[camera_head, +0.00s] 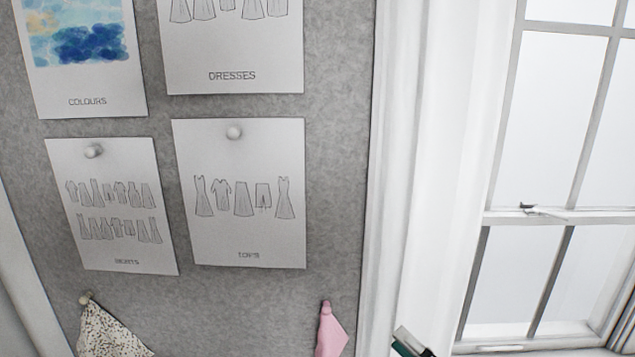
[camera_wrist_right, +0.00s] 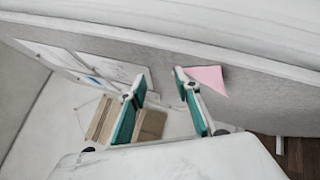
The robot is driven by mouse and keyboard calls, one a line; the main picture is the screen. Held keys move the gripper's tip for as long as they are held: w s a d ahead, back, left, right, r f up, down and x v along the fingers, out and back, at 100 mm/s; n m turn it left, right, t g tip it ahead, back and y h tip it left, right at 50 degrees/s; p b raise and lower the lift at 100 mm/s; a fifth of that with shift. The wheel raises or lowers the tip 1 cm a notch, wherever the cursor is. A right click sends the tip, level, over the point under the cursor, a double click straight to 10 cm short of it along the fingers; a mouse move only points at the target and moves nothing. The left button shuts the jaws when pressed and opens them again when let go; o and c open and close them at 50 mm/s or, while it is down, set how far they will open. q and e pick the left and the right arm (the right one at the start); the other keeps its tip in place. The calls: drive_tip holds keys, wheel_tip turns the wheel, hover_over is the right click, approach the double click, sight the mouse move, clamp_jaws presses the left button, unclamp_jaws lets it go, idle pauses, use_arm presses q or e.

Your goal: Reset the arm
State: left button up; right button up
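My right gripper (camera_wrist_right: 160,82) shows in the right wrist view with its two teal-padded fingers spread apart. Nothing is held between them; the gap shows the grey board and pale surfaces behind. In the head view only a small tip of the right gripper (camera_head: 410,345) shows at the bottom edge, right of the pink cloth (camera_head: 331,332). In the right wrist view the pink cloth (camera_wrist_right: 210,78) lies beyond the right-hand finger, apart from it as far as I can tell. My left gripper is in neither view.
A grey pinboard (camera_head: 335,180) carries several paper sheets, including a tops sheet (camera_head: 248,220), and a speckled cloth (camera_head: 108,335). A white curtain (camera_head: 430,150) and a window (camera_head: 550,130) are on the right. Light wooden pieces (camera_wrist_right: 150,124) show below the fingers in the wrist view.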

drive_tip(key=s+d+f+m+h, duration=0.2)
drive_tip(key=f+m+h, duration=0.2)
drive_tip(key=f+m, duration=0.45)
drive_tip(key=s+d+f+m+h, duration=0.2)
drive_tip(key=s+f+m+h, duration=0.15)
drive_tip(key=f+m, duration=0.5)
drive_tip(key=s+f+m+g+h, duration=0.3)
drive_tip(key=s+f+m, duration=0.6)
drive_tip(key=f, duration=0.6)
drive_tip(key=shift+s+f+g+p, duration=0.15)
drive_tip(key=shift+s+g+p, duration=0.2)
drive_tip(key=shift+s+g, duration=0.9)
